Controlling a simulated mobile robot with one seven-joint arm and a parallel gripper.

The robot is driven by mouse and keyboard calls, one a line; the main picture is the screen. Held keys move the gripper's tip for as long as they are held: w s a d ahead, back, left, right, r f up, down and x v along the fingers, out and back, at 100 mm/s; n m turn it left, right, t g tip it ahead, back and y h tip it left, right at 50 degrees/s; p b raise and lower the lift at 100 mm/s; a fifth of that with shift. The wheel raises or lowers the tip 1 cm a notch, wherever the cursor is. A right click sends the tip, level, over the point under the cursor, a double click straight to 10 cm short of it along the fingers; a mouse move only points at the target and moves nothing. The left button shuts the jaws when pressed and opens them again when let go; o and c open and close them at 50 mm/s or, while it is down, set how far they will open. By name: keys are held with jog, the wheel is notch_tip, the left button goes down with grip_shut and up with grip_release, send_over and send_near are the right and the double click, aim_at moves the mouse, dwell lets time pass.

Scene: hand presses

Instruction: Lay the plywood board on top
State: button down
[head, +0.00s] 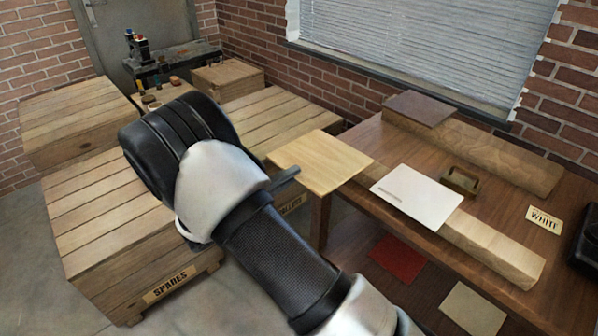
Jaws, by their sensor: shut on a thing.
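The plywood board (322,160) is a pale, square wooden sheet. It is roughly level at the left end of the brown table, seemingly over the table's edge. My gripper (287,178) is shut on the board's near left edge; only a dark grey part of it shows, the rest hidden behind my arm. A white board (418,196) with a small slot-like mark lies across the near timber beam (497,250) on the table. A dark brown board (420,108) lies on the far end of the back timber beam (500,158).
A small brass-coloured block (459,180) and a sign reading WHITE (543,219) are on the table (400,150). A black object (585,240) is at the right edge. Wooden crates (120,230) fill the left. Red (398,259) and beige (472,308) sheets lie lower down.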

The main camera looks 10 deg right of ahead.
jog(key=b+v, duration=0.1)
jog(key=v, duration=0.6)
jog(key=shift+s+a, duration=0.25)
jog(key=shift+a, duration=0.05)
